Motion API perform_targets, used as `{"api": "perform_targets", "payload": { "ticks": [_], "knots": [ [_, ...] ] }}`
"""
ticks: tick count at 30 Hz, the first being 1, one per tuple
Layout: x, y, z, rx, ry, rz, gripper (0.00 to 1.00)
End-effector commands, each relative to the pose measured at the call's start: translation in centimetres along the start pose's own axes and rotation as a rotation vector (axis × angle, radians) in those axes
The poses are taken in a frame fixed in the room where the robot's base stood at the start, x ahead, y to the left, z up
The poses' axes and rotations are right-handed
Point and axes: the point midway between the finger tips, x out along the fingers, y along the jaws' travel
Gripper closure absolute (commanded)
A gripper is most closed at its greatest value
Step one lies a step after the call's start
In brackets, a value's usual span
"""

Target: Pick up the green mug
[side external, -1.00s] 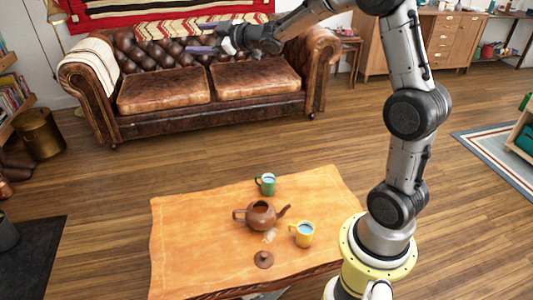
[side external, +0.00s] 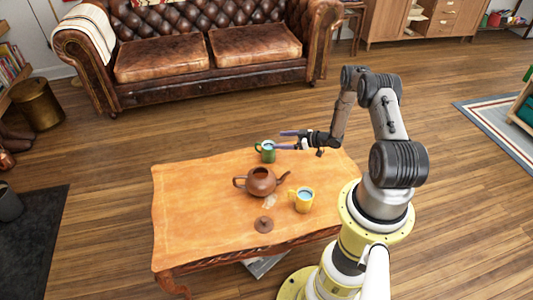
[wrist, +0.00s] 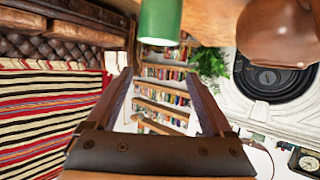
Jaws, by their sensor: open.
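The green mug (side external: 267,154) stands upright near the back edge of the wooden table, its handle to the left, with pale bluish contents inside. My gripper (side external: 284,141) is open and empty. It lies level just right of the mug, fingers pointing left towards it. In the wrist view the mug (wrist: 161,22) appears at the top, just beyond the gap between the two fingertips (wrist: 160,78). Whether a finger touches the mug I cannot tell.
A brown teapot (side external: 261,183) stands in front of the mug, and in the wrist view the teapot (wrist: 282,45) is at upper right. A yellow mug (side external: 303,202) and a brown lid (side external: 264,225) are nearby. The left of the table (side external: 190,205) is clear.

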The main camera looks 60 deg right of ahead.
Motion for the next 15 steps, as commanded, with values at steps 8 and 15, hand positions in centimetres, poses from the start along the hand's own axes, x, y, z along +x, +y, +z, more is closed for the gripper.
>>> {"api": "perform_targets", "payload": {
  "ticks": [8, 15],
  "knots": [
    [0.1, 0.3, 2.5, 0.048, -0.016, 0.031, 0.14],
    [4.6, 0.4, 2.5, 0.047, -0.015, 0.031, 0.14]
  ]
}}
